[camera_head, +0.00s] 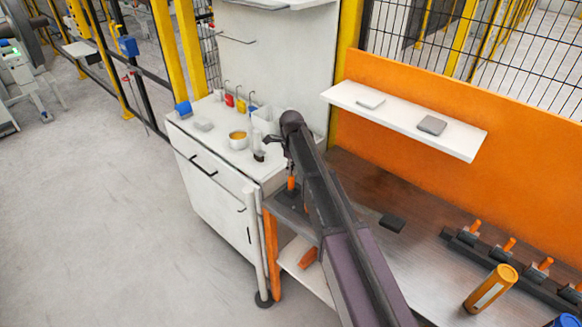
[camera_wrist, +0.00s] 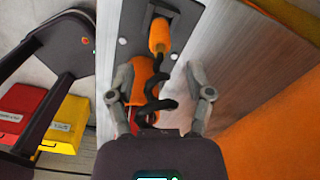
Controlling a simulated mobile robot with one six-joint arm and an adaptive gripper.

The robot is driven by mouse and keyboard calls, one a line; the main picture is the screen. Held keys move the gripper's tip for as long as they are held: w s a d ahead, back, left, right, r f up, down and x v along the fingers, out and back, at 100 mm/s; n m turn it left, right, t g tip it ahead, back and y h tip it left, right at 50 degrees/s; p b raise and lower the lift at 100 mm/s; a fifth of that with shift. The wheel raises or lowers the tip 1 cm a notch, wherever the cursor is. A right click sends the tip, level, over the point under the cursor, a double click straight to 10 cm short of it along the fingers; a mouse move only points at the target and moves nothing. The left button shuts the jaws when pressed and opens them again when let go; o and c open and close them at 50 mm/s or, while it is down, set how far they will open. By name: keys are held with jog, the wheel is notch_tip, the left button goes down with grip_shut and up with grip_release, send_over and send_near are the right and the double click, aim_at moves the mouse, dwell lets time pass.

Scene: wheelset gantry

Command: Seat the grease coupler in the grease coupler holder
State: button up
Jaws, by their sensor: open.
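An orange cylinder (camera_wrist: 158,36), which looks like the grease coupler, sits at a dark bracket (camera_wrist: 161,11) on a grey metal plate in the wrist view. A black coiled hose (camera_wrist: 153,90) runs from it down between my fingers. In the head view, a small orange upright piece (camera_head: 291,183) stands on a dark block (camera_head: 291,198), which looks like the holder. I cannot tell how fully it is seated. My gripper (camera_wrist: 158,72) is open, its fingers on either side of the hose and short of the cylinder.
A white cabinet (camera_head: 215,170) with small cups and tools adjoins the metal bench (camera_head: 365,228). An orange object (camera_head: 308,257) lies on a lower shelf. A white shelf (camera_head: 400,118) juts from the orange back panel. Red (camera_wrist: 22,106) and yellow (camera_wrist: 65,124) bins show at left.

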notch_tip(320, 180, up, 7)
jog(key=p, duration=0.6)
jog(key=shift+f, duration=0.15)
dwell(0.8)
